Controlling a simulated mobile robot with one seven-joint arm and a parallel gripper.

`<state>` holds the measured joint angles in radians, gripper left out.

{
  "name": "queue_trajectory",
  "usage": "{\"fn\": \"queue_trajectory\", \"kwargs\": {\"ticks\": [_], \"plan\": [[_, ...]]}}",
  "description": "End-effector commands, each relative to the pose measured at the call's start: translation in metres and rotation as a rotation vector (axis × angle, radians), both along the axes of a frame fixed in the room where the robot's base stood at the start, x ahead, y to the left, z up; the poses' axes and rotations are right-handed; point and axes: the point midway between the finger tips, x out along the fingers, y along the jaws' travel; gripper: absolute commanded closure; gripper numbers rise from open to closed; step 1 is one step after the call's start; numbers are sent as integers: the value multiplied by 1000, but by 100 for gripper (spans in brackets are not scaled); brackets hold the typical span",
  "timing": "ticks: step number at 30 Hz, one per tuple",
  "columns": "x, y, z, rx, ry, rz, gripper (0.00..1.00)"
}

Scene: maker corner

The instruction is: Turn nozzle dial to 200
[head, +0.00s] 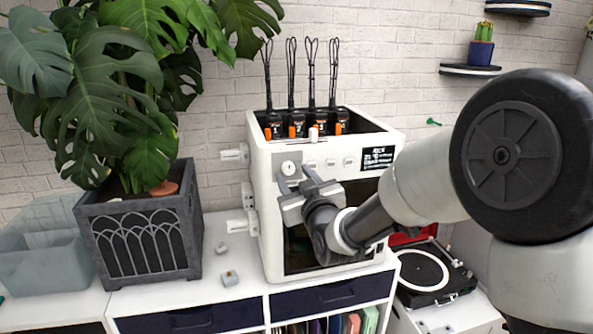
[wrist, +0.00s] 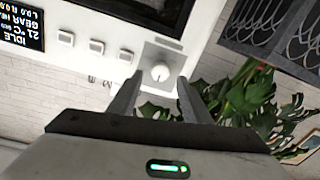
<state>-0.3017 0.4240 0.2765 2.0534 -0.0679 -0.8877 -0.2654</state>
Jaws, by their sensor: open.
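The nozzle dial (head: 289,168) is a round white knob on a grey plate at the upper left of the white printer's front (head: 262,215). In the wrist view the dial (wrist: 160,72) shows between and just beyond my two fingertips, with a dark pointer mark. I cannot read any scale numbers around it. My gripper (head: 297,178) is open, in front of the panel just below and right of the dial. In the wrist view my gripper (wrist: 160,78) has one finger on each side of the dial; contact is not clear.
Several square buttons (wrist: 97,46) sit in a row beside the dial. A black display (wrist: 22,24) reads IDLE and 21 °C. A potted monstera (head: 140,240) stands left of the printer. Small grey pieces (head: 229,278) lie on the white cabinet top. Filament modules (head: 296,122) stand on top.

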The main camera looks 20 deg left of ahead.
Motion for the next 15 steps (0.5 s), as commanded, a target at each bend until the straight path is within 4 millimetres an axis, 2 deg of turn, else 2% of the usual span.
{"fn": "queue_trajectory", "kwargs": {"ticks": [6,15], "plan": [[19,13,0,0,1,0,56],[23,15,0,0,0,-1,56]]}}
